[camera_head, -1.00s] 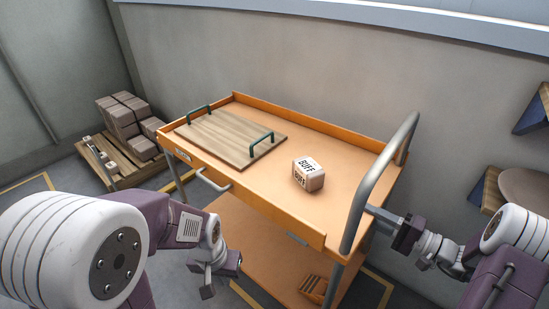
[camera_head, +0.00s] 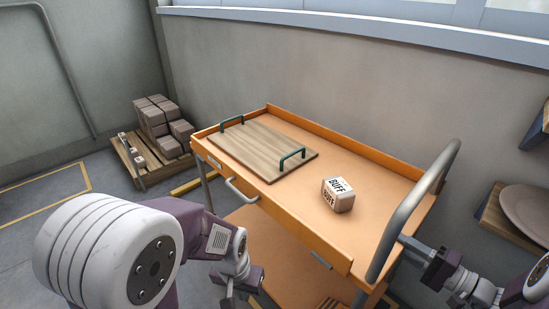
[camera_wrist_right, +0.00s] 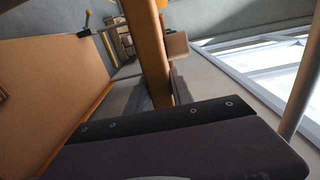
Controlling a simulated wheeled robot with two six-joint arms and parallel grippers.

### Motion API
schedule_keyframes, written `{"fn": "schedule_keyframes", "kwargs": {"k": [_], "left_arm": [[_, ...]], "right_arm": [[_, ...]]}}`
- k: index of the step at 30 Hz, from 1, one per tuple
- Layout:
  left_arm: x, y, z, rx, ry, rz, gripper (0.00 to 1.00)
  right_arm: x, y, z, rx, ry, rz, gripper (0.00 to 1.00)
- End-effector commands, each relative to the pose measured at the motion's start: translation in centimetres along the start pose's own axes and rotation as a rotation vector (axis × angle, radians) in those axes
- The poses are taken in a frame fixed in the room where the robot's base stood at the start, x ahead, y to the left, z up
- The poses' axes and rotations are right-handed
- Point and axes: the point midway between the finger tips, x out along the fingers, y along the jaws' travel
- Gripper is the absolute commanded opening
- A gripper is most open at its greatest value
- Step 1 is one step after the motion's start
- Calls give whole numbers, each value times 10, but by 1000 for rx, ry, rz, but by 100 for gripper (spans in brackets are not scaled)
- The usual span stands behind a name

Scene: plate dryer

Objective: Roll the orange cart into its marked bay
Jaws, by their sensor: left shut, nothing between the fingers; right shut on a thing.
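The orange cart (camera_head: 300,245) stands along the wall in the head view, with an orange-rimmed top, a lower shelf and a grey push bar (camera_head: 407,215) at its right end. My right gripper (camera_head: 408,243) is shut on the push bar's lower part; the exact contact is small in the head view. In the right wrist view my gripper body fills the bottom and hides its grip. My left gripper (camera_head: 229,298) is shut and empty, low in front of the cart. A yellow floor outline (camera_head: 62,207) shows at the left; I cannot tell whether it is the cart's bay.
A wooden board with green handles (camera_head: 262,148) and a BUFF box (camera_head: 338,195) lie on the cart top. A pallet of brown blocks (camera_head: 158,125) stands beyond its left end. A yellow strip (camera_head: 190,187) lies nearby. A shelf holds a plate (camera_head: 525,212) at right.

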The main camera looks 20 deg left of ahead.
Motion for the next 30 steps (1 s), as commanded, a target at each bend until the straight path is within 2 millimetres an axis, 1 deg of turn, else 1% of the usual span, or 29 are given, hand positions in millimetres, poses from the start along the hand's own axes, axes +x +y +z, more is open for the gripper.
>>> {"fn": "schedule_keyframes", "kwargs": {"k": [1, 3, 11, 12, 13, 14, 27, 29, 30], "left_arm": [[7, 0, 1, 0, 0, 0, 0], [11, 0, 1, 0, 0, 0, 0], [11, 0, 1, 0, 0, 0, 0], [11, 0, 1, 0, 0, 0, 0], [11, 0, 1, 0, 0, 0, 0], [11, 0, 1, 0, 0, 0, 0], [12, 0, 1, 0, 0, 0, 0], [12, 0, 1, 0, 0, 0, 0], [12, 0, 1, 0, 0, 0, 0]], "right_arm": [[-1, 0, -1, -8, -1, -20, 0], [-1, 4, -1, -8, 0, -19, 0], [-1, 4, 1, -5, -4, -18, 0], [-1, 5, 1, -5, -5, -18, 38], [-1, 5, 1, -4, -5, -18, 46], [-1, 5, 1, -4, -5, -17, 51], [-1, 8, 1, -1, -3, -14, 51], [-2, 8, 0, -1, -3, -13, 51], [-6, 8, 0, -1, -2, -14, 51]]}}
